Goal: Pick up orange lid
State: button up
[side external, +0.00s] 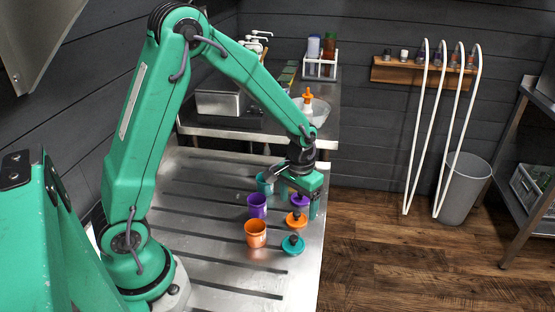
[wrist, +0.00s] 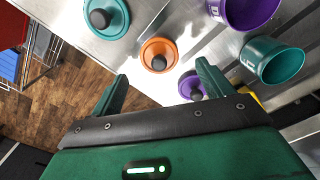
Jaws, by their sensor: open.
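The orange lid (side external: 296,220) lies on the metal table near its right edge, with a dark knob on top. It also shows in the wrist view (wrist: 159,49), beyond my gripper's fingertips. My gripper (side external: 297,191) is above the table, behind the orange lid in the side view. In the wrist view my gripper (wrist: 163,78) has its two green fingers spread wide, with nothing held between them. The orange lid looks apart from both fingers.
A teal lid (side external: 293,244) and a purple lid (side external: 299,200) lie on either side of the orange lid. An orange cup (side external: 256,233), a purple cup (side external: 257,205) and a teal cup (side external: 265,184) stand to the left. The grooved table (side external: 200,245) is clear further left.

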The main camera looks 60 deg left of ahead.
aim_at(298, 212)
jog(key=shift+f, duration=1.95)
jog(key=c, duration=1)
